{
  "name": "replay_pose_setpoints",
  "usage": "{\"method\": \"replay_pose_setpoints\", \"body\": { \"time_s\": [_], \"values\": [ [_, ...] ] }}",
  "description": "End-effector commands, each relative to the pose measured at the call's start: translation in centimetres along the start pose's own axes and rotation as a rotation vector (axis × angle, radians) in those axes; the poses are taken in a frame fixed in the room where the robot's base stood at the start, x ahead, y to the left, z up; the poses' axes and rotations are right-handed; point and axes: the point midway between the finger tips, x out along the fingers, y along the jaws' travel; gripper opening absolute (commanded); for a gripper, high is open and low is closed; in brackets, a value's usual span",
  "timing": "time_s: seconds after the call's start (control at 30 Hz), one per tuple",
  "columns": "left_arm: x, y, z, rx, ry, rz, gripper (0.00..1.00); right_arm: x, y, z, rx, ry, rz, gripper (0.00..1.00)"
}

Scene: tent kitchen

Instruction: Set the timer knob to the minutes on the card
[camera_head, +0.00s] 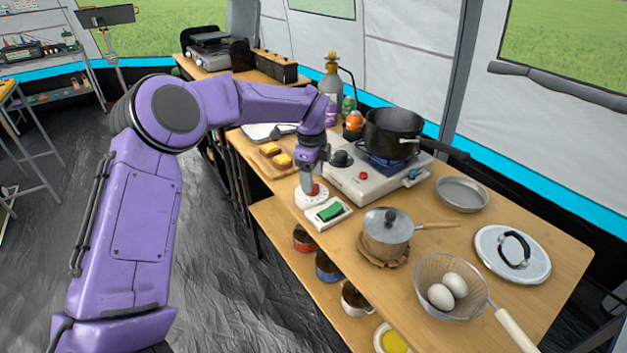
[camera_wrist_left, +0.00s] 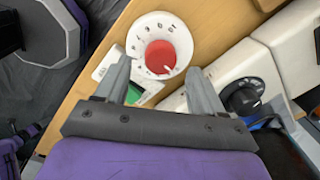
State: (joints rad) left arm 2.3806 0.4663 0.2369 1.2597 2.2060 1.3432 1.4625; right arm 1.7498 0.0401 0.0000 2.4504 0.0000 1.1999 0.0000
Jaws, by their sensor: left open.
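The timer is a white round dial (camera_head: 312,201) with a red knob on the counter's near edge. A pale pointer line shows at the knob's lower right. My left gripper (camera_head: 309,186) points down over the timer. In the wrist view its two fingers (camera_wrist_left: 158,72) are apart, one on each side of the knob, with gaps visible. I see no readable minutes card. A white plate with a green patch (camera_head: 330,211) lies beside the timer.
A stove (camera_head: 362,182) with a black pot (camera_head: 392,130) stands behind the timer. A lidded saucepan (camera_head: 386,230), a basket with eggs (camera_head: 440,275) and a lid (camera_head: 512,256) stand to the right. A board with yellow food (camera_head: 270,150) is to the left.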

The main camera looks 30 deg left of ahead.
Motion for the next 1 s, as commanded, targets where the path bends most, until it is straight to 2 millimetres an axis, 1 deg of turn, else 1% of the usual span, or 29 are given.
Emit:
{"method": "replay_pose_setpoints", "body": {
  "time_s": [0.03,0.1,0.2,0.47,0.57,0.6,0.63,0.67,1.0],
  "values": [
    [0.8,0.0,0.0,0.001,-0.001,0.003,0.68,-0.2,0.0,-0.1,0.0,0.0,0.0,0.43],
    [1.8,0.0,0.0,0.001,-0.001,0.002,0.68,-0.3,0.0,-0.1,0.0,0.0,0.0,0.43],
    [2.6,0.0,0.0,0.0,0.0,0.0,0.68,-0.3,0.0,-0.1,0.0,0.0,0.0,0.43],
    [2.9,0.0,-0.1,0.001,0.0,-0.001,0.68,-0.3,0.0,-0.1,0.0,0.001,0.0,0.43],
    [2.9,0.0,0.0,0.001,0.0,-0.001,0.39,-0.3,0.0,-0.1,0.0,0.001,0.0,0.43],
    [2.8,0.0,0.0,0.001,0.0,-0.001,0.26,-0.3,0.0,-0.1,0.0,0.001,0.0,0.43],
    [2.8,0.0,0.0,0.001,0.0,-0.001,0.16,-0.3,0.0,-0.1,0.0,0.001,0.0,0.43],
    [2.8,0.0,0.0,0.001,0.0,-0.001,0.13,-0.3,0.0,-0.1,0.0,0.001,0.0,0.43],
    [2.8,0.0,0.0,0.04,0.004,-0.001,0.13,-0.2,0.0,-0.1,0.0,0.001,0.0,0.43]
  ]
}}
